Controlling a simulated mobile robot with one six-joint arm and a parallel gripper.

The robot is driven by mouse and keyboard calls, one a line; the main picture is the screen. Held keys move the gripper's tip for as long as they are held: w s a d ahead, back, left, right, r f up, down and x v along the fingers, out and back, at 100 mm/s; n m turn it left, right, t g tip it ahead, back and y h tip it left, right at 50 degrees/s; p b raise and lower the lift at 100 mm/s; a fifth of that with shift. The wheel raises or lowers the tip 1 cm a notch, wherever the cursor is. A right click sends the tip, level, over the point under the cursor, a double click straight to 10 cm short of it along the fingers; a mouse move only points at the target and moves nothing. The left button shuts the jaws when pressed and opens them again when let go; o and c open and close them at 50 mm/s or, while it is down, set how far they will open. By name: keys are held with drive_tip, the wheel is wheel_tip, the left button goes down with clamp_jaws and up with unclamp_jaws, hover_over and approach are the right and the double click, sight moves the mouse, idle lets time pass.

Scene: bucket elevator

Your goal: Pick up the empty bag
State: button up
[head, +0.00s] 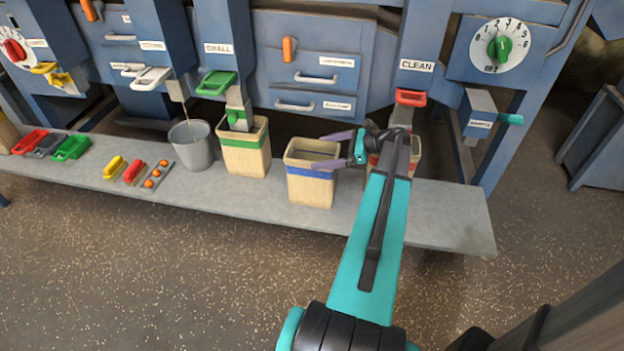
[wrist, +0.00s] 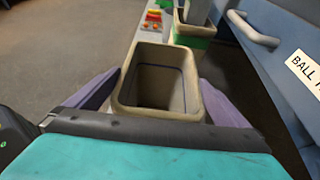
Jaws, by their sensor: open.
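The empty bag, a tan open-topped bag (head: 311,187) with a blue band, stands upright on the grey bench in the head view. In the wrist view its open mouth (wrist: 160,76) faces me and its inside looks dark and empty. My gripper (head: 327,150) is open at the bag's upper right, its purple fingers reaching toward the rim. In the wrist view the fingers (wrist: 160,100) lie on either side of the bag, apart from each other. I cannot tell whether they touch it.
A green-banded bag (head: 245,157) stands to the left under the SMALL chute. A grey bucket (head: 191,147) is farther left. A red-banded bag (head: 413,150) under the CLEAN chute is partly hidden by my arm. The bench (head: 450,215) is clear at its right end.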

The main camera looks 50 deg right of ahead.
sight(313, 154)
drive_tip(key=x, duration=0.4)
drive_tip(key=shift+w+a+f, duration=0.1)
drive_tip(key=shift+w, duration=0.1)
drive_tip(key=shift+c, duration=0.4)
drive_tip(key=c, duration=1.1)
